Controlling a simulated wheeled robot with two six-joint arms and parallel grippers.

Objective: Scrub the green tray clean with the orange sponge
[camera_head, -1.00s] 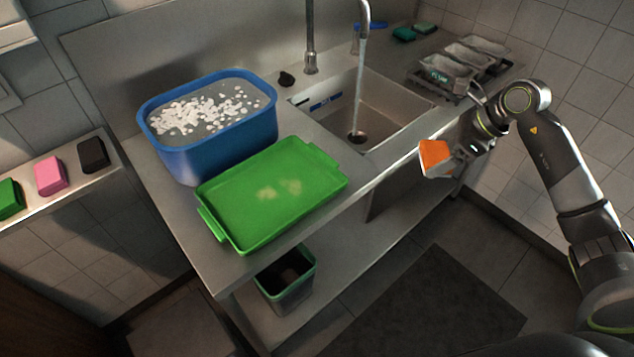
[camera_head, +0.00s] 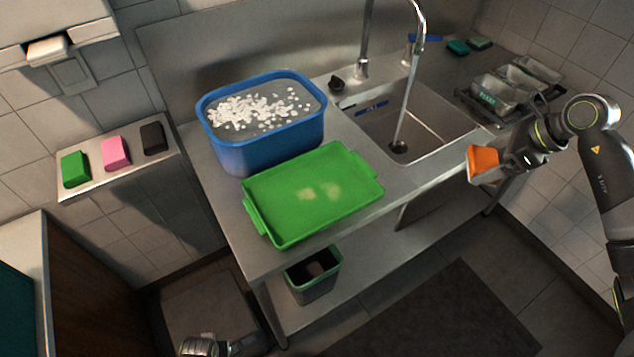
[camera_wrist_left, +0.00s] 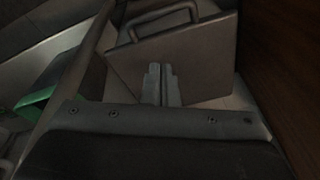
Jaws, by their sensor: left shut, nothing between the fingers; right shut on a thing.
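The green tray (camera_head: 284,227) lies on the steel counter in front of the blue tub, with pale smudges near its middle. The orange sponge (camera_head: 483,158) is held in my right gripper (camera_head: 505,163), to the right of the sink and well away from the tray. My right gripper is shut on it. My left gripper shows in the left wrist view (camera_wrist_left: 162,84) with its fingers together and nothing between them. In the head view only a piece of my left arm shows at the bottom edge.
Water runs from the tap into the sink (camera_head: 440,132). Green, pink and black sponges sit on a wall shelf (camera_head: 100,184) at left. A bin (camera_head: 313,286) stands below the counter. Metal containers (camera_head: 495,98) stand at right.

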